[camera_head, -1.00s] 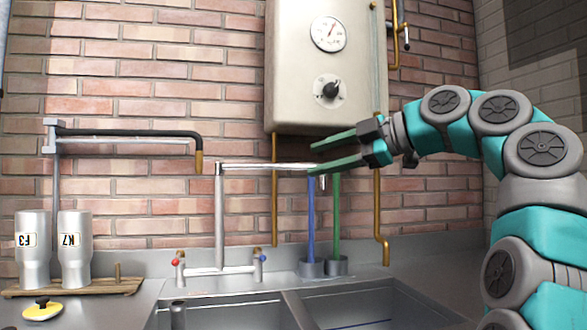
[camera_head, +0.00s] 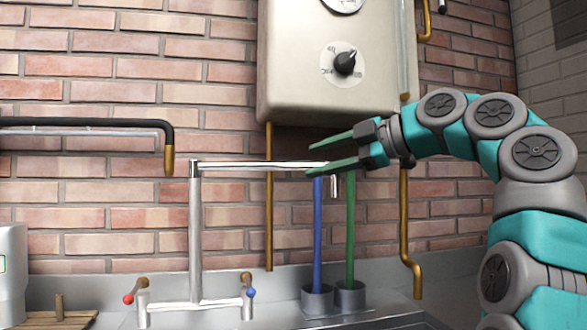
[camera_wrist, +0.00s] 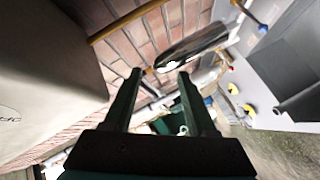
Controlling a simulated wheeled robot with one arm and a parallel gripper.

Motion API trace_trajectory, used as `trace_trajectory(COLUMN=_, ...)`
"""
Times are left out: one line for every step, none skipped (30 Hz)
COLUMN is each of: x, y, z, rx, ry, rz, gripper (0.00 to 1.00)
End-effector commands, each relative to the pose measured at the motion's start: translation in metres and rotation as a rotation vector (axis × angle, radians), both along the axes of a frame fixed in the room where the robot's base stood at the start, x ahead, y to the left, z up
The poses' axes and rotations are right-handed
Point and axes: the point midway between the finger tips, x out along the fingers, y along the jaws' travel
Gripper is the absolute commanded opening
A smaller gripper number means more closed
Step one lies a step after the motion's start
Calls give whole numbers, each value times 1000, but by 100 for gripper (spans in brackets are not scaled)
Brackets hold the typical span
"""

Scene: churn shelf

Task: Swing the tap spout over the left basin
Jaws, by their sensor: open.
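The tap is a silver upright pipe (camera_head: 195,235) with a long horizontal spout (camera_head: 250,165) pointing right, its outlet turned down at the right end. My gripper (camera_head: 310,160) is open at the spout's right end, one green finger above spout height and the other overlapping the spout's end in the picture. I cannot tell whether they touch. In the wrist view a shiny metal bar, apparently the spout (camera_wrist: 190,47), lies just beyond the open fingertips (camera_wrist: 158,74). The left basin is almost wholly below the head view's edge.
A steel boiler box (camera_head: 330,80) hangs just above my gripper. A blue rod (camera_head: 317,235) and a green rod (camera_head: 350,235) stand in cups (camera_head: 317,298) below it. A brass pipe (camera_head: 404,215) runs at right. A black-and-brass pipe (camera_head: 100,122) is at left.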

Motion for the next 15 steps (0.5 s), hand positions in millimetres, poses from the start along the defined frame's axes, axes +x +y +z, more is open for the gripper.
trace_trajectory(x=3, y=5, z=-3, rx=0, ry=2, rz=0, gripper=57)
trace_trajectory(x=5, y=8, z=-4, rx=0, ry=2, rz=0, gripper=57)
trace_trajectory(x=8, y=13, z=-5, rx=0, ry=2, rz=0, gripper=57)
trace_trajectory(x=10, y=17, z=-6, rx=-1, ry=3, rz=1, gripper=57)
trace_trajectory(x=13, y=22, z=-7, rx=-2, ry=4, rz=2, gripper=57)
trace_trajectory(x=16, y=27, z=-8, rx=-2, ry=4, rz=2, gripper=57)
trace_trajectory(x=18, y=31, z=-9, rx=-3, ry=3, rz=1, gripper=57)
trace_trajectory(x=21, y=34, z=-10, rx=-1, ry=2, rz=0, gripper=57)
trace_trajectory(x=24, y=39, z=-10, rx=0, ry=1, rz=0, gripper=57)
trace_trajectory(x=26, y=43, z=-11, rx=-1, ry=2, rz=1, gripper=57)
trace_trajectory(x=28, y=46, z=-12, rx=-1, ry=3, rz=1, gripper=57)
trace_trajectory(x=30, y=50, z=-14, rx=-2, ry=4, rz=2, gripper=57)
trace_trajectory(x=31, y=52, z=-14, rx=-2, ry=4, rz=2, gripper=57)
trace_trajectory(x=32, y=53, z=-15, rx=-2, ry=4, rz=2, gripper=57)
trace_trajectory(x=33, y=54, z=-15, rx=-2, ry=4, rz=2, gripper=57)
